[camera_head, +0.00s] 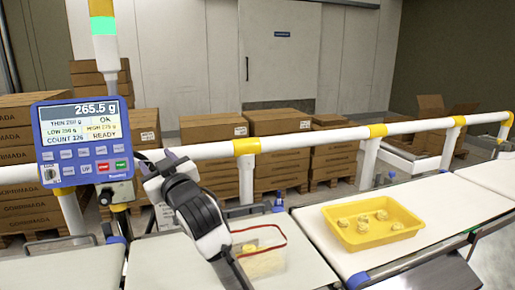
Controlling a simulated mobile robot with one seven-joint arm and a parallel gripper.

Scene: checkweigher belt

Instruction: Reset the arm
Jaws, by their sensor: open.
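My arm reaches up from the bottom centre, and my gripper (152,164) is at its upper left end, raised in front of the white guard rail. It is open, and I see nothing between its fingers. It is just right of the blue control panel (84,141) in the picture; I cannot tell whether they touch. The panel's screen reads 265.5 g, OK and READY.
A yellow tray (403,236) with several pale yellow pieces sits on the right belt (316,221). A white rail with yellow joints (247,146) runs behind the belts. Stacked cartons (213,127) stand beyond it. The left belt (70,270) looks bare.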

